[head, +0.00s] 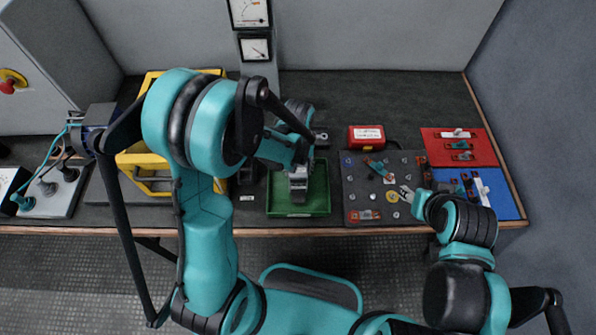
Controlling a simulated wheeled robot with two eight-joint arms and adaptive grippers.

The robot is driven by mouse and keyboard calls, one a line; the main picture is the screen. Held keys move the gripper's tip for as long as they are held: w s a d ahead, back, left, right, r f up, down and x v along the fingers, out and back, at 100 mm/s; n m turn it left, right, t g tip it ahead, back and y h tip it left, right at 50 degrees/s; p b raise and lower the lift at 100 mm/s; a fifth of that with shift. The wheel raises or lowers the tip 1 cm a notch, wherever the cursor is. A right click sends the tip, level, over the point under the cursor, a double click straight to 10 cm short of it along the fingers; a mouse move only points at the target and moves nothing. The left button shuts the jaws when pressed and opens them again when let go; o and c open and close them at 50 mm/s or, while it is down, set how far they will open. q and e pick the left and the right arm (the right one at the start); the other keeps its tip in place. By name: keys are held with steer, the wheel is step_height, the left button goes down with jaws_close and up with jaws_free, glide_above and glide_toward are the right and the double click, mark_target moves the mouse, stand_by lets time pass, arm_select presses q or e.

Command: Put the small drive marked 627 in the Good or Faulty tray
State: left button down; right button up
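I cannot read the marking 627 on anything in this view, so I cannot pick out the small drive. A green tray (272,205) lies at the middle front of the bench; no Good or Faulty label is readable. My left gripper (298,190) points down over this tray, and its grey end covers part of the inside. I cannot tell if it holds something. My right gripper (405,193) is over the right part of a dark grey board (356,190) that carries several small parts. Its fingers are too small to judge.
A red mat (485,147) and a blue mat (507,200) with small parts lie at the right. A red box (366,138) stands behind the board. A yellow frame (150,185) stands left, partly behind my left arm. The bench back is mostly clear.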

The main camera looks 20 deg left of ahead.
arm_select(q)
steer(key=shift+f, duration=0.55)
arm_select(e)
steer(key=shift+f, duration=0.3)
arm_select(q)
steer(key=shift+f, duration=0.15)
steer(key=c, duration=0.7)
jaws_free()
steer(key=shift+c, duration=0.2)
arm_select(e)
steer(key=shift+f, duration=0.15)
